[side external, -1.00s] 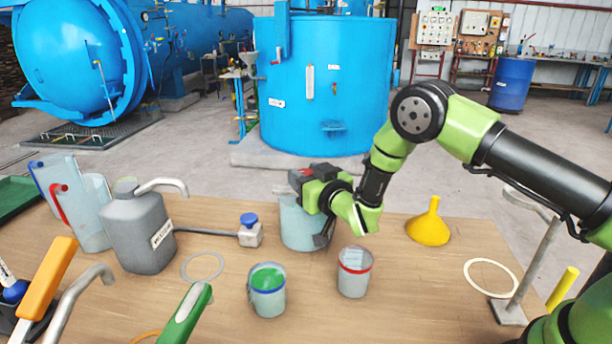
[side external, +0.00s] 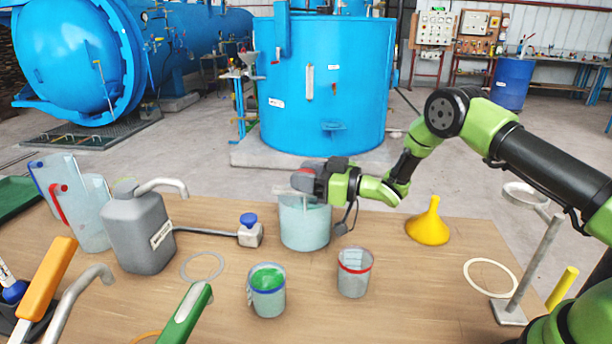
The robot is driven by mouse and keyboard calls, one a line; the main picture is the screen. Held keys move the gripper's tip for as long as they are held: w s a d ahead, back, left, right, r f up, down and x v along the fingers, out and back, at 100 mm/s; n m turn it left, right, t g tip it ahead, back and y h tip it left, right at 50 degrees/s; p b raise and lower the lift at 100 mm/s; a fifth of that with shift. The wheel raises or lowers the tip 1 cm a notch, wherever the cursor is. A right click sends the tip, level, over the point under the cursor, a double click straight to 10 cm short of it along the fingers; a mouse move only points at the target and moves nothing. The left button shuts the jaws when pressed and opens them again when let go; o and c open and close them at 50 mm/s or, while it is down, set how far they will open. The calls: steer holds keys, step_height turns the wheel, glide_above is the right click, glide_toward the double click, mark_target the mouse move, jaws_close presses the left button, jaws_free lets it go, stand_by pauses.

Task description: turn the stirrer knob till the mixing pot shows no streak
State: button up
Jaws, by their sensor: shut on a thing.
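The mixing pot (side external: 304,230) is a pale blue-grey translucent cylinder standing upright near the middle of the table. My gripper (side external: 305,185) is over the top of the pot, coming in from the right.
A yellow funnel (side external: 428,224) and a ring stand (side external: 520,270) are right.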

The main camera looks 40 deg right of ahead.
steer(key=shift+n+g+y, duration=1.6)
steer(key=shift+y, duration=0.3)
steer(key=o, duration=0.9)
steer(key=shift+d, duration=0.1)
steer(key=v, duration=0.9)
steer(key=shift+s+d, duration=0.2)
steer(key=shift+d, duration=0.1)
